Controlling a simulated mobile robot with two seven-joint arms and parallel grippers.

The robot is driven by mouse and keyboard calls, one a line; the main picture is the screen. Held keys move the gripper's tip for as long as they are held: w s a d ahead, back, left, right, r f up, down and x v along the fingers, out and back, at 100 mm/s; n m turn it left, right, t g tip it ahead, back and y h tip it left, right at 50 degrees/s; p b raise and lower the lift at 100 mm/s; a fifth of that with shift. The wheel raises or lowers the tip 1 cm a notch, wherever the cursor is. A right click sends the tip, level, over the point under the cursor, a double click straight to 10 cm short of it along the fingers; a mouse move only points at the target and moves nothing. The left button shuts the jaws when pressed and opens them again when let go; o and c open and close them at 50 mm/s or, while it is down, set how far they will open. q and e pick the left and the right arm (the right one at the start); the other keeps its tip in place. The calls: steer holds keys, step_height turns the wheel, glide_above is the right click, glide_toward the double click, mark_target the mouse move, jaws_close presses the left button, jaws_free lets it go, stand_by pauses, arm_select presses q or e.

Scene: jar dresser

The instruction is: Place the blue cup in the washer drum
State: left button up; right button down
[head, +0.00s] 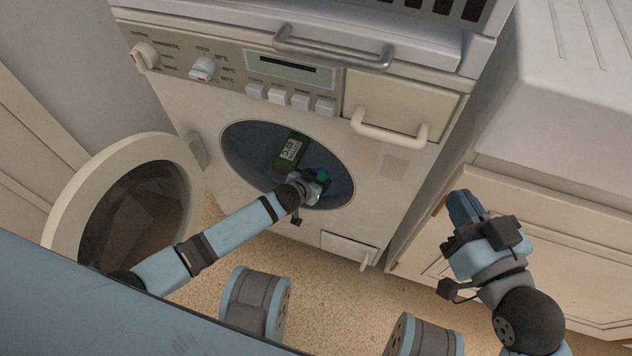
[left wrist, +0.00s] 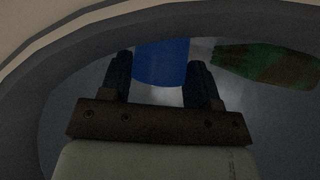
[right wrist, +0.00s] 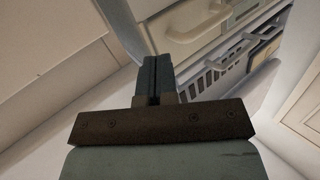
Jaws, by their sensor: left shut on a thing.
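The washer drum opening (head: 240,150) is an oval dark hole in the front of the white washer. My left gripper (head: 314,183) reaches into this opening. In the left wrist view the blue cup (left wrist: 161,60) is between the two fingers of my left gripper (left wrist: 160,84), which is shut on it, inside the drum. In the head view the cup is mostly hidden by the gripper. My right gripper (head: 462,205) is outside, in front of the cabinet at the right. Its fingers are together and empty in the right wrist view (right wrist: 156,78).
A green carton with a white label (head: 291,150) is in the drum; it shows to the right of the cup in the left wrist view (left wrist: 268,64). The round washer door (head: 68,196) stands open at the left. A detergent drawer (head: 402,105) sits above the opening.

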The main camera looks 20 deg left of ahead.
arm_select(q)
steer(key=shift+f, duration=0.1)
steer(key=o, duration=0.7)
steer(key=shift+c, duration=0.2)
arm_select(e)
steer(key=shift+r, duration=0.1)
arm_select(q)
steer(key=shift+r, duration=0.2)
steer(key=p+v, duration=0.2)
steer(key=v, duration=0.2)
steer(key=shift+s+r+p, duration=0.1)
steer(key=shift+r+p, duration=0.1)
steer(key=shift+p, duration=0.15)
steer(key=p+v, duration=0.3)
steer(key=v, duration=0.4)
steer(key=shift+s+a, duration=0.15)
steer(key=shift+s, duration=0.15)
arm_select(e)
steer(key=shift+m+t, duration=0.7)
steer(key=shift+t, duration=0.2)
steer(key=r, duration=0.5)
steer(key=shift+s+r, duration=0.3)
steer(key=shift+s, duration=0.05)
